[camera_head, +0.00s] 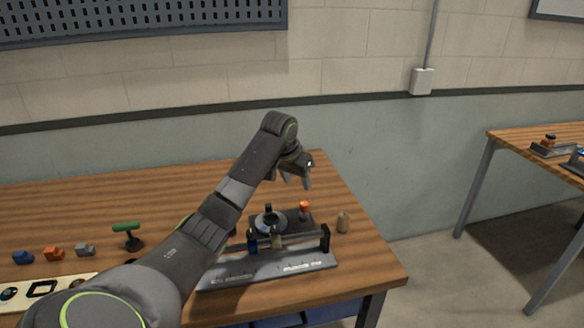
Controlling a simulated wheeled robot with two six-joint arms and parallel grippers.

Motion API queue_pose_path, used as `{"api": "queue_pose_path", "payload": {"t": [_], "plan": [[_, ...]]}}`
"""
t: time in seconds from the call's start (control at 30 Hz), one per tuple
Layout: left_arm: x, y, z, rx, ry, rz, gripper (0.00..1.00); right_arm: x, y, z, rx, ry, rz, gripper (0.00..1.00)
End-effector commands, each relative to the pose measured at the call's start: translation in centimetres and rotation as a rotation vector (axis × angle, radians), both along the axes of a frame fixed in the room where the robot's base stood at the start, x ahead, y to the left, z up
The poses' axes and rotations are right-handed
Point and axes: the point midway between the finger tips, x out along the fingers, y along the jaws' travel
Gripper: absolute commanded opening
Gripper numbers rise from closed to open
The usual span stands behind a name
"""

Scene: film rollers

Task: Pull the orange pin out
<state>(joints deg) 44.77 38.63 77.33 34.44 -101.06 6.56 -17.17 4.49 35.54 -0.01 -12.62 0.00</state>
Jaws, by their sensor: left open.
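The orange pin (304,206) stands upright on the right part of a dark device (293,221) with a round dial-like part, on the wooden table. Only its orange top and a short part below show clearly. My left gripper (296,184) is above and just behind the pin in the picture, fingers pointing down. It is open and empty, apart from the pin. My left arm comes in from the lower left and covers part of the table. My right gripper is not in view.
A grey plate with a roller frame (270,268) lies in front of the device. A green-topped stand (127,234) and small blue, orange and grey blocks are at the left.

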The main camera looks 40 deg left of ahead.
Motion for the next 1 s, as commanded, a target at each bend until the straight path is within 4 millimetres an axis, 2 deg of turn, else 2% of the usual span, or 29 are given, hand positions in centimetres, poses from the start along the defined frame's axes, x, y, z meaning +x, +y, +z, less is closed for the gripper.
{"api": "queue_pose_path", "payload": {"t": [0.1,0.3,0.47,1.0], "plan": [[-0.9,0.0,2.4,0.003,-0.004,0.000,0.48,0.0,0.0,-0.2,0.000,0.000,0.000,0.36],[-1.8,-0.1,4.6,0.000,-0.002,0.000,0.48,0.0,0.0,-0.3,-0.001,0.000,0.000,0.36],[-2.1,-0.2,5.1,-0.002,0.000,-0.001,0.48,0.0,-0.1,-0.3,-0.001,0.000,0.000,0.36],[-2.1,-0.2,5.1,-0.001,0.000,0.000,0.48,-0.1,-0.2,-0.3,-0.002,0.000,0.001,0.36]]}}
